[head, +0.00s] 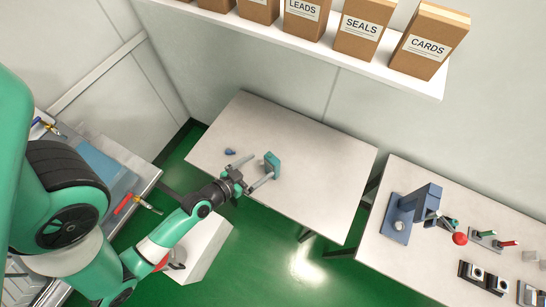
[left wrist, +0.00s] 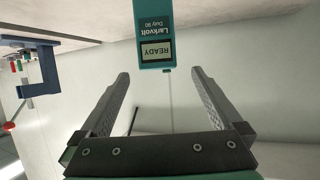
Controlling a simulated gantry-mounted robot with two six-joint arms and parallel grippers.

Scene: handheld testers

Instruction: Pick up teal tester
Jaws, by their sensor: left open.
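The teal tester (head: 272,164) stands on the light table in the middle of the head view. In the left wrist view the tester (left wrist: 152,22) shows a screen reading READY, just beyond the fingertips and between their lines. My left gripper (head: 262,171) is open, with its fingers pointing at the tester. In the left wrist view the open left gripper (left wrist: 160,75) has nothing between its fingers. Whether a fingertip touches the tester cannot be told. My right gripper is not in view.
A small blue object (head: 230,152) lies on the table (head: 320,150) left of the tester. A shelf with labelled boxes (head: 363,27) hangs above the back. A blue press (head: 411,214) stands on the right table. The table right of the tester is clear.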

